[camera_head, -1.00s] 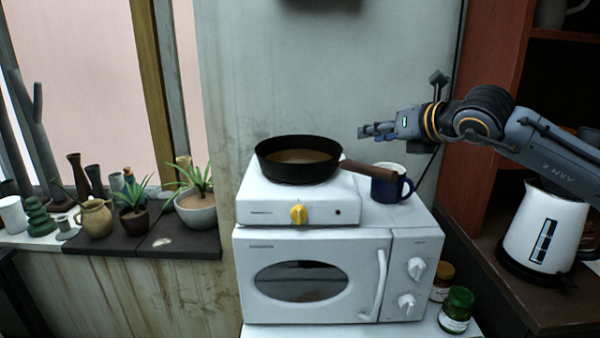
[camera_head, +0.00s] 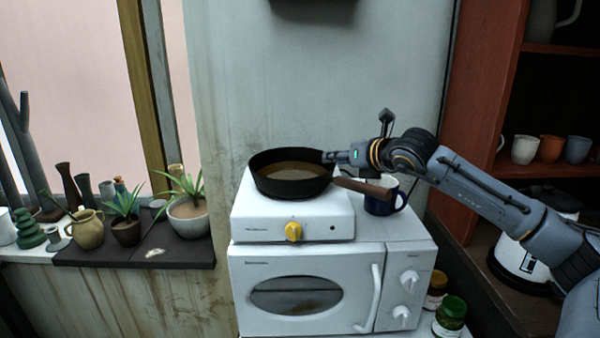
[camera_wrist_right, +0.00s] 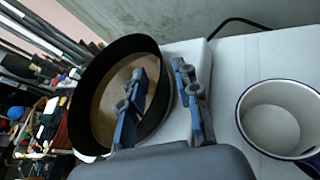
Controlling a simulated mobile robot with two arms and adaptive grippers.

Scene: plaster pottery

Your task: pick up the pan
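The pan (camera_head: 292,188) is black with a brown inside and sits on the white hotplate (camera_head: 262,222). Its brown handle (camera_head: 362,187) points right, in front of the blue mug (camera_head: 384,208). My right gripper (camera_head: 328,157) is at the pan's back right rim. In the right wrist view my right gripper (camera_wrist_right: 160,82) is open, one finger over the inside of the pan (camera_wrist_right: 112,58) and the other outside its wall. Nothing shows between the fingers but the rim. Whether they touch it I cannot tell. The handle is hidden there. My left gripper is not in view.
The hotplate stands on a white microwave (camera_head: 260,318). The mug, also in the right wrist view (camera_wrist_right: 272,122), stands close right of the pan. A wall (camera_head: 330,100) rises behind. Potted plants (camera_head: 187,212) stand left, and a shelf with a kettle (camera_head: 520,255) stands right.

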